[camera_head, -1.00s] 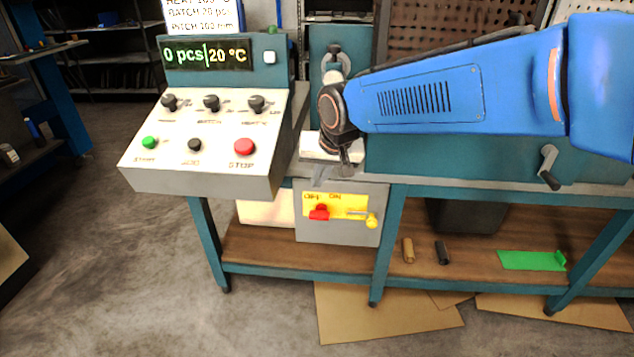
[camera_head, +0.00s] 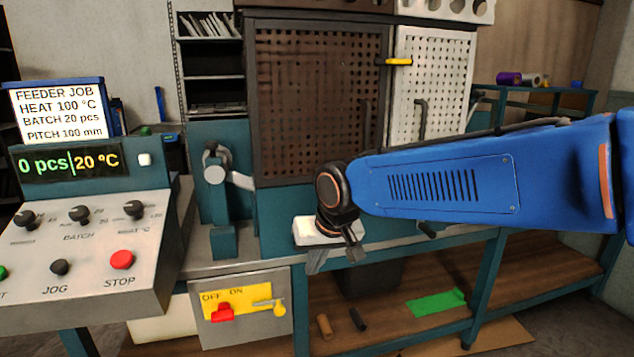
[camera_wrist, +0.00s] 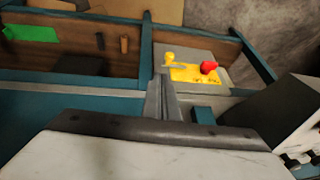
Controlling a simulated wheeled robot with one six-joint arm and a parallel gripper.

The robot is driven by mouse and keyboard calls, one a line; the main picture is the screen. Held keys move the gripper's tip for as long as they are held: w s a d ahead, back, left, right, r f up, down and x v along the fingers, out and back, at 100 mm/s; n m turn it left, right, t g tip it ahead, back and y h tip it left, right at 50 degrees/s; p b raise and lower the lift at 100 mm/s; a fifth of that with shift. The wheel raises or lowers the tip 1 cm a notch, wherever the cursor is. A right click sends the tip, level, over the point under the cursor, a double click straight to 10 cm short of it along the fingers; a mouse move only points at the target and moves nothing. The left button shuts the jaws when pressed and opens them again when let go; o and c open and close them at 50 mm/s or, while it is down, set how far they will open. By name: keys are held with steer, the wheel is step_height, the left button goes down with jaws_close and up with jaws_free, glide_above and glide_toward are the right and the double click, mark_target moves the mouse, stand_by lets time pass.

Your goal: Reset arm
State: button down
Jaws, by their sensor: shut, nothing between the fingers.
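My blue arm reaches in from the right in the head view. My gripper (camera_head: 315,264) hangs at its end, in front of the teal bench, below a pale wrist body. It also shows in the wrist view (camera_wrist: 160,88), where the narrow grey fingers lie together, shut and empty. The fingers point toward the bench front and the grey switch box. Nothing is held. The wrist body hides part of the bench edge behind it.
A control console (camera_head: 90,245) with knobs and buttons stands at left; its display reads 0 pcs and 20 °C. A switch box (camera_head: 240,308) with a red switch is below the bench top. A brown perforated panel (camera_head: 318,100) stands behind.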

steer(key=s+d+m+h, duration=0.1)
steer(key=s+d, duration=0.3)
steer(key=d, duration=0.5)
steer(key=s+d+m, duration=0.1)
steer(key=s+d, duration=0.2)
steer(key=d, duration=0.6)
steer(key=s+d+f+h, duration=0.1)
steer(key=s+d+f, duration=0.2)
steer(key=s+d, duration=0.3)
steer(key=s+d+f+m, duration=0.1)
steer(key=s+d+f, duration=0.2)
steer(key=s+d, duration=0.3)
steer(key=shift+s+f+h, duration=0.2)
steer(key=shift+s+h, duration=0.2)
steer(key=shift+s, duration=0.75)
